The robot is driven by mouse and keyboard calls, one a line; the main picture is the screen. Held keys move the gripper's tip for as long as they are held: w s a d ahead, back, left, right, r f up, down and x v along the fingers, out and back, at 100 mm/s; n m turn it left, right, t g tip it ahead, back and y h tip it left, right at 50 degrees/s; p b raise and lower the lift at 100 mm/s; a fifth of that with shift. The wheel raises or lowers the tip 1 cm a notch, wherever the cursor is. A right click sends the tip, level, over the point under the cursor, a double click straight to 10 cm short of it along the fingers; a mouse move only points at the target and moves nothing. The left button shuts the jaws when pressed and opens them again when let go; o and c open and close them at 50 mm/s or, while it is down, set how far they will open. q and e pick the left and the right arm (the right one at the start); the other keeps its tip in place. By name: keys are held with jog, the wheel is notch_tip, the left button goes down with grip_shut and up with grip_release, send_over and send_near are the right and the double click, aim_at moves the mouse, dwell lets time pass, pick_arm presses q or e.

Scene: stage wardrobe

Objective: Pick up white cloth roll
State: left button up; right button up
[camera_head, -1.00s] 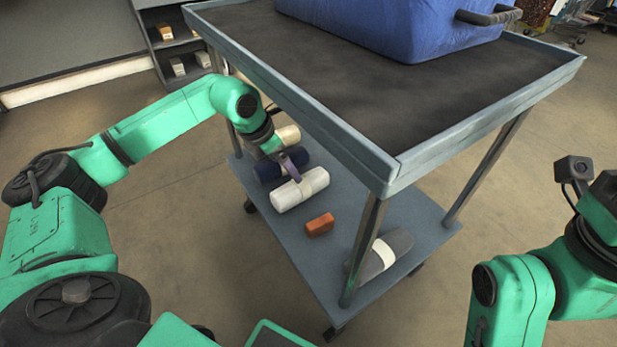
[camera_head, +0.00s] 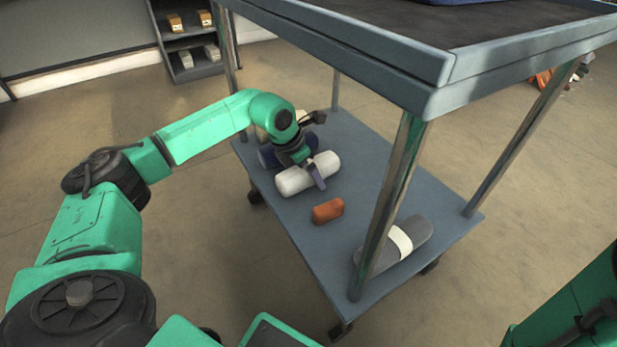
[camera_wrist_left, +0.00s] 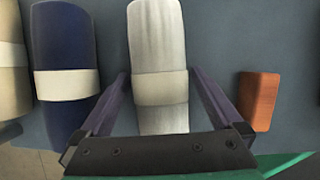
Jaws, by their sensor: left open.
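The white cloth roll (camera_head: 304,175) lies on the lower shelf of the cart, with a cream band around its middle. In the left wrist view the white cloth roll (camera_wrist_left: 158,45) sits between the two spread purple fingers of my left gripper (camera_wrist_left: 160,92). In the head view my left gripper (camera_head: 312,176) is over the roll, with one finger showing on its near side. The fingers are open, with a gap on each side of the roll. My right gripper is out of view; only part of the right arm shows at the right edge.
A dark blue roll (camera_wrist_left: 65,55) lies close on one side of the white roll, with a cream roll (camera_wrist_left: 12,70) beyond. An orange block (camera_head: 328,210) and a grey roll (camera_head: 408,240) share the lower shelf (camera_head: 290,222). The cart's top tray (camera_head: 390,70) and posts stand close by.

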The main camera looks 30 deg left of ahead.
pick_arm(q)
jog(key=shift+r, duration=0.15)
jog(key=c, duration=1.4)
